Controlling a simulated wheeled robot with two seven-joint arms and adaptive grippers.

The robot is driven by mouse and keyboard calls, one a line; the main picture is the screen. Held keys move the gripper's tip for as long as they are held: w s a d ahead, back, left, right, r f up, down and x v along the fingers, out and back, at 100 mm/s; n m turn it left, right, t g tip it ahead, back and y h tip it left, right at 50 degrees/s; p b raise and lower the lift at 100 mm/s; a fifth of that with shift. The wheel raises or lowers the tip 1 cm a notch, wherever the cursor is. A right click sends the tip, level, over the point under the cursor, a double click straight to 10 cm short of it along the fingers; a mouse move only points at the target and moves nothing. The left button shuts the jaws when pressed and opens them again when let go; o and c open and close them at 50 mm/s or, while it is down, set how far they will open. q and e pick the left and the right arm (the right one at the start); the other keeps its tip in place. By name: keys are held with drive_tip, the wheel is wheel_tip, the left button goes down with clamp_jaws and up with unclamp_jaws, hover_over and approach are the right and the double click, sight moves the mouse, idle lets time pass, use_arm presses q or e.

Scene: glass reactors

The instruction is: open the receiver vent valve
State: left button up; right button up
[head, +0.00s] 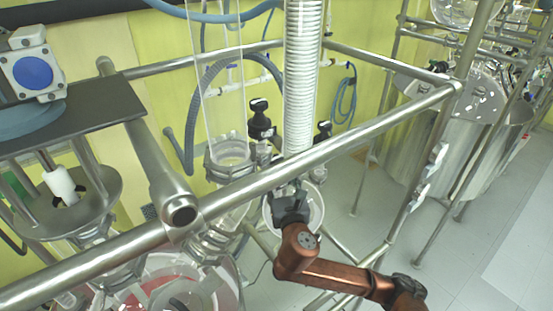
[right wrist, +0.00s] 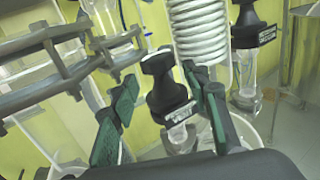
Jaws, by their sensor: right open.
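In the right wrist view a black valve knob (right wrist: 162,75) with a small label plate sits on a clear glass stem, upright, in the gap between my right gripper's green-padded fingers (right wrist: 166,118). The fingers are open on either side, and I see no clear grip on it. A second black valve knob (right wrist: 245,28) with a label stands to the right; neither label is readable. In the head view one black knob (head: 260,120) stands left of the coil and another (head: 323,130) right of it. My right gripper (head: 291,192) is below them. Which knob is the receiver vent is unclear.
A glass column (head: 222,90) stands left. A steel tank (head: 440,140) is at the right; clear floor (head: 460,260) lies before it.

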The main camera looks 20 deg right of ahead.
sight(277, 160)
drive_tip(key=w+p, duration=0.1)
drive_tip(key=w, duration=0.4)
drive_tip(key=shift+w+d+p, duration=0.15)
drive_tip(key=shift+w+p, duration=0.15)
drive_tip(key=shift+w+d, duration=0.1)
drive_tip(key=shift+w, duration=0.35)
use_arm(q)
drive_tip(key=shift+w+r, duration=0.25)
drive_tip(key=shift+r, duration=0.3)
drive_tip(key=shift+w+r, duration=0.2)
drive_tip(key=shift+r, duration=0.3)
drive_tip(key=shift+s, duration=0.1)
use_arm(e)
drive_tip(key=shift+w+f, duration=0.1)
drive_tip(key=shift+c, duration=0.4)
use_arm(q)
drive_tip(key=shift+s, duration=0.3)
use_arm(e)
drive_tip(key=c, duration=0.8)
